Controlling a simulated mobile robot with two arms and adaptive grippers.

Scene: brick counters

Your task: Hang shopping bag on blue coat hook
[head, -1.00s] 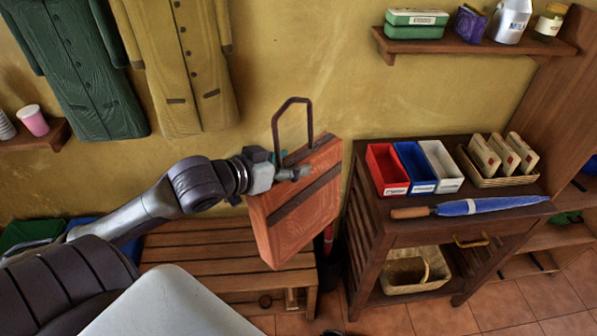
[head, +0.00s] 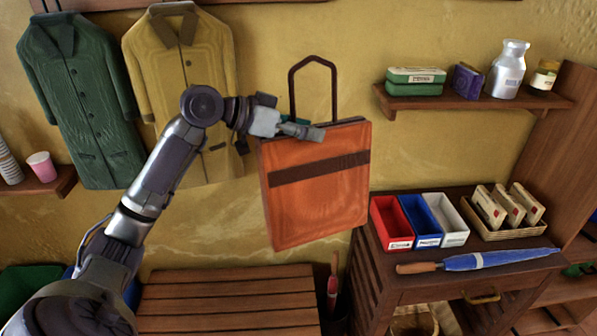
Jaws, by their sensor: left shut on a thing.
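The orange shopping bag (head: 318,210) with a dark brown stripe hangs upright in the air, in front of the yellow wall. Its dark handle loop (head: 313,62) stands up above the top edge. My left gripper (head: 303,131) is shut on the bag at its top edge, below the loop. No blue coat hook shows clearly; a dark rail (head: 90,5) runs along the top edge above the coats. My right gripper is not in view.
A green coat (head: 72,100) and a tan coat (head: 180,60) hang at left. A wall shelf (head: 470,103) with tins and a bottle is at right. Below it stands a cabinet with red, blue and white trays (head: 455,238) and an umbrella (head: 480,260). A slatted bench (head: 228,300) is below.

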